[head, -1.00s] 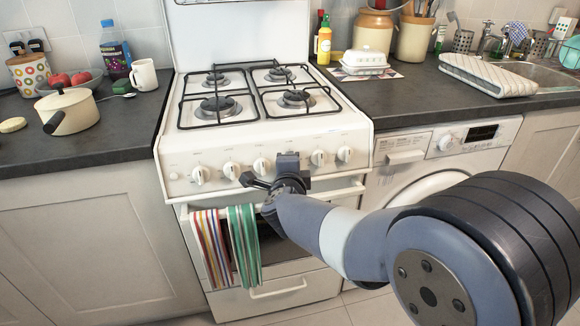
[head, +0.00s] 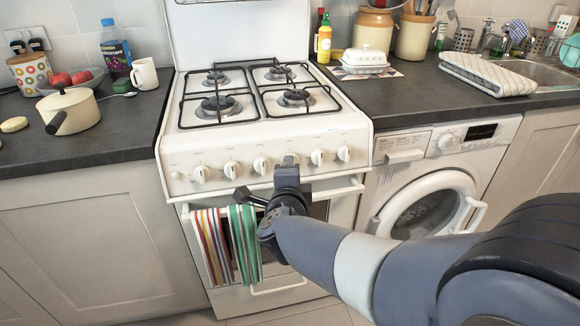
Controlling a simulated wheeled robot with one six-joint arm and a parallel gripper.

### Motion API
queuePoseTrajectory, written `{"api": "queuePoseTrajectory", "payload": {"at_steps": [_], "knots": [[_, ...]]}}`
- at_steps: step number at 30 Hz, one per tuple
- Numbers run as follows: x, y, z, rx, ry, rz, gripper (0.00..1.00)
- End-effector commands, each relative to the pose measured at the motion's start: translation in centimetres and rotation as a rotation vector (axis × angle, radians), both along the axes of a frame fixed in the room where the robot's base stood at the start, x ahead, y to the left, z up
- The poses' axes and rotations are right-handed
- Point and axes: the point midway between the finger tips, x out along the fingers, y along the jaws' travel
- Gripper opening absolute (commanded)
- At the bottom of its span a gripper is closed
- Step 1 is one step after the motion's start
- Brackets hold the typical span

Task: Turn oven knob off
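The white oven (head: 265,138) stands in the middle, with a row of round white knobs along its front panel. Knobs show at the left end (head: 200,174), second (head: 232,169), third (head: 262,165), and at the right (head: 317,157) and right end (head: 344,153). Part of the panel between the third knob and the right-hand pair is hidden behind my gripper. My gripper (head: 265,180) is in front of the panel, at and just below knob height. Its two dark fingers are spread apart with nothing seen between them. Whether a finger touches a knob cannot be told.
Striped towels (head: 228,245) hang on the oven door handle (head: 335,188) below my gripper. A washing machine (head: 437,190) stands to the right. A pot (head: 70,111) and bowl sit on the left counter. Floor is visible in front of the oven.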

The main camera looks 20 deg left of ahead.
Motion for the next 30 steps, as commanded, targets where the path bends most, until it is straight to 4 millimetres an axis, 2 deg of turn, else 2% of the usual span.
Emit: {"api": "queuePoseTrajectory", "payload": {"at_steps": [1,6,13,23,26,30], "knots": [[-1.0,-0.2,0.5,0.001,-0.001,0.002,0.57],[-3.2,-0.9,1.0,0.001,-0.001,0.001,0.57],[-4.0,-1.2,1.1,0.0,0.0,-0.001,0.57],[-3.5,-1.1,0.8,-0.001,0.001,-0.002,0.57],[-2.5,-0.8,0.5,-0.001,0.001,-0.003,0.57],[-0.2,-0.2,-0.2,-0.001,0.0,-0.005,0.57]]}}
